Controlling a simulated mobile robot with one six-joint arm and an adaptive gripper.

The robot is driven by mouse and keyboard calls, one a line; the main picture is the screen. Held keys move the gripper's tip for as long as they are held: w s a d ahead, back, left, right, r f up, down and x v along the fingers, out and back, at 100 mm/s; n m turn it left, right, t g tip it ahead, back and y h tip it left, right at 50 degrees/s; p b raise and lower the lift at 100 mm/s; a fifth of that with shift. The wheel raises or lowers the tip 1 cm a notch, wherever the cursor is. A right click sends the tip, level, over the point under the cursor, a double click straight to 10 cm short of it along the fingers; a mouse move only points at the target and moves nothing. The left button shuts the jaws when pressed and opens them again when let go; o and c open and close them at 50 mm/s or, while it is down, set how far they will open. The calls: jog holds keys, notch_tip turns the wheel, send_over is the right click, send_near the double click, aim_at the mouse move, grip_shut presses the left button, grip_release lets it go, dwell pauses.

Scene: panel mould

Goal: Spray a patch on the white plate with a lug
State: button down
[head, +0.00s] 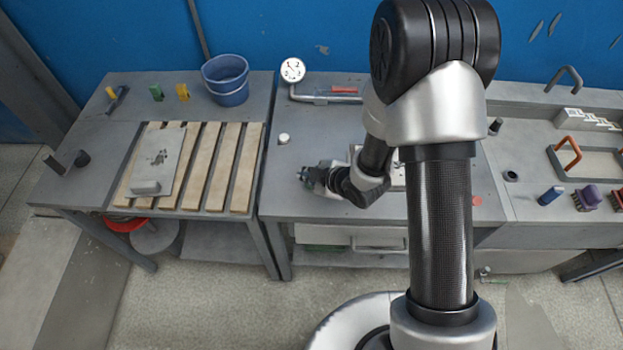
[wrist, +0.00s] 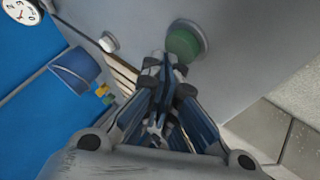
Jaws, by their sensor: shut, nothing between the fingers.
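The pale grey-white plate (head: 170,165) lies on the wooden slats of the left table, with a block-like lug (head: 146,187) at its near end. Dark speckled marks show near the plate's middle. My gripper (head: 303,174) is over the middle table, to the right of the plate and well apart from it. In the wrist view my gripper (wrist: 160,62) has its fingers together with nothing between them. A round green-topped thing (wrist: 184,42) is just beyond the fingertips to the right. I cannot tell what it is, and no sprayer is clearly recognisable.
A blue bucket (head: 226,80) and yellow and green clips (head: 183,92) stand at the left table's back. A small white knob (head: 284,138) and a dial gauge (head: 292,70) are on the middle table. Brushes (head: 587,198) stand at right. My arm hides part of the middle table.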

notch_tip(320, 180, up, 6)
jog(key=p, duration=0.4)
dwell(0.3)
dwell(0.7)
jog(key=s+d+r+m+h, duration=0.3)
jog(key=d+r+m, duration=0.3)
jog(key=r, duration=0.4)
jog(key=s+d+r+m+h, duration=0.2)
jog(key=d+r+m+h, duration=0.1)
jog(key=d+r, duration=0.55)
jog(key=s+r+m+g, duration=0.1)
jog(key=s+r+m, duration=0.3)
jog(key=s, duration=0.6)
jog(key=s+r+m+g, duration=0.1)
jog(key=s+r+m, duration=0.2)
jog(key=s, duration=0.7)
jog(key=shift+d+r+m, duration=0.25)
jog(key=shift+r+m, duration=0.1)
jog(key=shift+m, duration=0.15)
